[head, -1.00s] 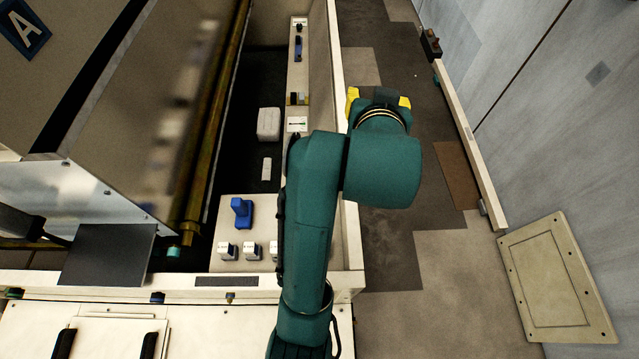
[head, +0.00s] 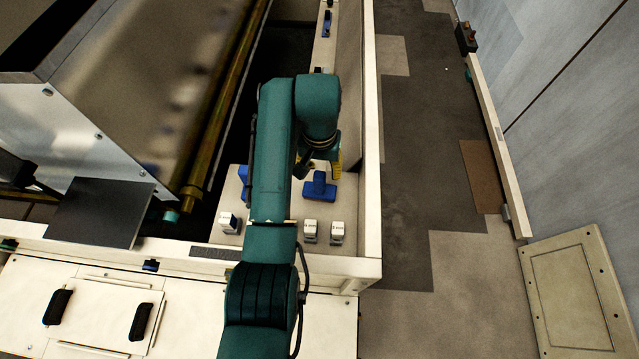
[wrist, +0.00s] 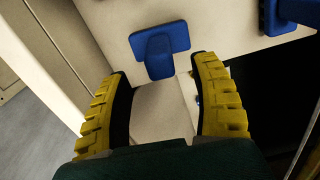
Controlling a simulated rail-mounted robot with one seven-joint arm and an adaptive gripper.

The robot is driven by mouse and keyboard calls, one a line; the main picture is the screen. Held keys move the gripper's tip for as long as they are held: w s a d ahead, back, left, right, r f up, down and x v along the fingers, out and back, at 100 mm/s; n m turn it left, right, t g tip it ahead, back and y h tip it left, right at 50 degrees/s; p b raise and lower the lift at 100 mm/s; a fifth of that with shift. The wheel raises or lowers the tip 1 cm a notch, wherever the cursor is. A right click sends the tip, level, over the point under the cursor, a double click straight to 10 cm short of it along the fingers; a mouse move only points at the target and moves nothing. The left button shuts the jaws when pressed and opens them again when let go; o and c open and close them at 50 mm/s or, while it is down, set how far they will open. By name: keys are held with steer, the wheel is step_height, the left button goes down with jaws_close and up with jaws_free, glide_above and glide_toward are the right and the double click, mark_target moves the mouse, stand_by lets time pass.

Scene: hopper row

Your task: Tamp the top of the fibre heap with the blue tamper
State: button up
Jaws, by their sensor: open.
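A blue T-shaped tool (head: 319,186), with a wide flat part and a stubby handle, is on the cream shelf; it also shows in the wrist view (wrist: 160,50). A second blue tool (head: 243,173) is to its left, partly hidden by my arm, and it shows cut off in the wrist view (wrist: 288,14). I cannot tell for sure which is the tamper. My gripper (head: 326,167) is above the right-hand blue tool. In the wrist view its yellow fingers (wrist: 160,88) are apart and empty, with the tool just beyond their tips. No fibre heap is recognisable.
White blocks (head: 311,230) stand along the shelf's front. A cream side wall (head: 371,190) bounds it on the right. A dark pit and brass-coloured rail (head: 225,110) lie left, beside a large metal hopper (head: 150,100). Open floor (head: 425,150) lies right of the wall.

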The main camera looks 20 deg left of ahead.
mark_target(319, 183)
step_height(319, 183, down, 8)
steer(key=shift+f, duration=0.2)
jaws_close()
steer(key=c, duration=0.5)
jaws_free()
steer(key=shift+r, duration=0.1)
steer(key=shift+r+p, duration=0.65)
steer(key=shift+p, duration=0.2)
